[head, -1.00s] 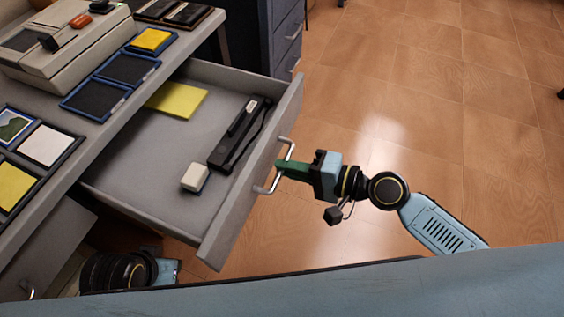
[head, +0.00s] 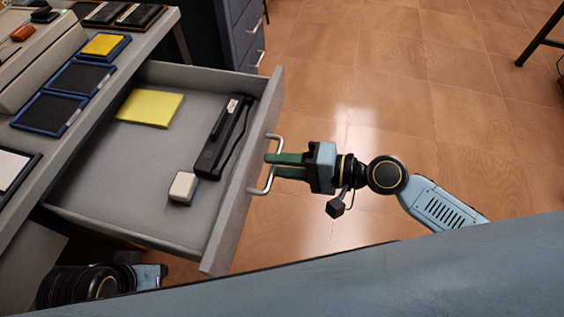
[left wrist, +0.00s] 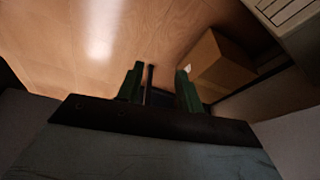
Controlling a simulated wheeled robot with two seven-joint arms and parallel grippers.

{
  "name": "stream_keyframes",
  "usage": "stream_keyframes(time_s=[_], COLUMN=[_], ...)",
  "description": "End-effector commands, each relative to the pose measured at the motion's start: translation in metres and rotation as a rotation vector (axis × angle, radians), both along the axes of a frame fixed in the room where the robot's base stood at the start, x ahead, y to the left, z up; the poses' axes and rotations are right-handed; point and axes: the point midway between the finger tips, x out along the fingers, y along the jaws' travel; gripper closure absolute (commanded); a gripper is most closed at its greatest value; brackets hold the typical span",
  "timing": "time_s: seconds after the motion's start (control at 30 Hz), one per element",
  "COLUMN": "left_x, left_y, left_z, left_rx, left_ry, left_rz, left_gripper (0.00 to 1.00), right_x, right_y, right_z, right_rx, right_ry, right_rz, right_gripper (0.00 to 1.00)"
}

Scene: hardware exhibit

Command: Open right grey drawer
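The right grey drawer (head: 120,213) is pulled far out from under the desk in the head view, showing its inside. Its metal bar handle (head: 270,180) is on the front panel. My right gripper (head: 270,165) is at this handle, its two green fingers apart with a gap between them. The fingertips overlap the bar in the picture; contact is unclear. My left gripper shows in the left wrist view (left wrist: 160,85) with its green fingers apart. A thin dark bar shows between them. In the head view only part of my left arm shows at lower left.
In the drawer lie a yellow pad (head: 150,108), a long black tool (head: 222,138) and a white block (head: 183,186). The desk (head: 110,85) holds ink pads and a beige machine. A dark cabinet (head: 240,35) stands behind. A cardboard box (left wrist: 222,65) shows in the left wrist view.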

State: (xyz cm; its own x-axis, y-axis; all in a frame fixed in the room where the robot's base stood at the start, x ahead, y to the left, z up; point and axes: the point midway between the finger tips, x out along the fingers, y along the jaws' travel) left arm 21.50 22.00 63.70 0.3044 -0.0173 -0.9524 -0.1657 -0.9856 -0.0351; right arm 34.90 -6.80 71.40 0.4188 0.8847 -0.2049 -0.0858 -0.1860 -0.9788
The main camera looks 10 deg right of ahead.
Motion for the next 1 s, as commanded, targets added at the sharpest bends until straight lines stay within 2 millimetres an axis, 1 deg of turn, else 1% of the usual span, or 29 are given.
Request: stream_keyframes(time_s=[0.4, 0.53, 0.67, 0.8, 0.9, 1.0], left_x=[0.0, 0.0, 0.0, 0.012, 0.017, 0.017], left_y=[0.0, 0.0, 0.0, -0.005, -0.007, -0.007], left_z=[0.0, -0.001, -0.001, 0.004, 0.005, 0.006], left_rx=[0.0, 0.0, 0.0, -0.017, -0.022, -0.023], left_ry=[0.0, 0.0, -0.002, -0.068, -0.094, -0.095], left_rz=[0.0, 0.0, 0.0, -0.006, -0.01, -0.01], left_gripper=[0.64, 0.64, 0.64, 0.64, 0.64, 0.64], right_x=[0.0, -0.004, -0.013, -0.027, -0.036, -0.043], right_y=[0.0, -0.008, -0.027, -0.055, -0.073, -0.088], right_z=[0.0, 0.001, 0.005, 0.01, 0.015, 0.019], right_rx=[0.0, -0.002, -0.004, -0.004, -0.003, -0.001], right_ry=[0.0, 0.001, 0.002, 0.005, 0.005, 0.005], right_rz=[-0.001, -0.001, 0.0, -0.001, -0.001, -0.002], right_gripper=[0.68, 0.68, 0.68, 0.68, 0.68, 0.68])
